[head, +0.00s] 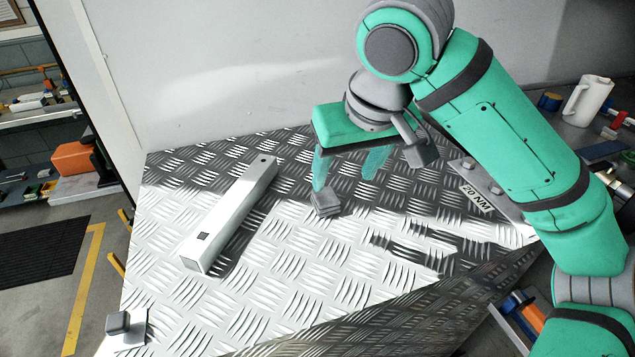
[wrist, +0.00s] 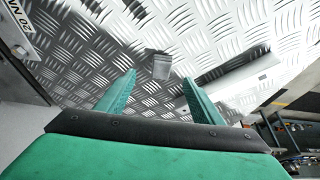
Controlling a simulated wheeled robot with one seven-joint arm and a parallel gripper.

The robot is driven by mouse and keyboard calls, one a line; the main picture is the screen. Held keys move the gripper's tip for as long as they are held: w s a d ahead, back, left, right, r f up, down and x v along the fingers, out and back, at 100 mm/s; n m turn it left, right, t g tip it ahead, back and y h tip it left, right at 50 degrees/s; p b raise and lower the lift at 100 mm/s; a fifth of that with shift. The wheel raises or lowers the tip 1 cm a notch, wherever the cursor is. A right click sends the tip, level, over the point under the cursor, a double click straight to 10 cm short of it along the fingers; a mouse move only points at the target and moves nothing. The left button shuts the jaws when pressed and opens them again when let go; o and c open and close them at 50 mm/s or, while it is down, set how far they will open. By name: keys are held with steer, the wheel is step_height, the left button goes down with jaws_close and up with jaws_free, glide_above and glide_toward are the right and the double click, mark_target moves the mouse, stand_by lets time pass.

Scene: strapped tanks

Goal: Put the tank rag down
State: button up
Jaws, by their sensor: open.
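The tank rag appears to be the small grey folded pad (head: 325,203) lying on the tread-plate surface (head: 300,290), near the middle of the head view. It also shows in the wrist view (wrist: 161,67), just beyond and between the fingertips. My gripper (head: 345,180) has two green fingers spread apart with nothing between them. In the head view its left fingertip is just above the pad and overlaps its far edge; I cannot tell whether they touch. The fingers also show in the wrist view (wrist: 159,78).
A long pale square bar (head: 230,215) lies left of the pad. A small dark knob on a plate (head: 118,323) sits at the near left corner. A "20 NM" label plate (head: 476,198) is on the right. A white jug (head: 587,100) stands behind my arm. Tread plate in front is clear.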

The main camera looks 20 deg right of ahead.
mark_target(327, 198)
steer(key=x, duration=0.5)
steer(key=shift+w+f, duration=0.2)
steer(key=shift+w, duration=0.25)
steer(key=shift+w+a+x, duration=0.15)
steer(key=shift+w+x, duration=0.05)
steer(key=shift+x, duration=1.1)
steer(key=shift+w+a+x, duration=0.1)
steer(key=shift+w+x, duration=0.1)
steer(key=shift+x, duration=1.15)
steer(key=shift+r, duration=0.15)
steer(key=shift+s, duration=0.1)
steer(key=c, duration=1.2)
steer(key=shift+r, duration=0.15)
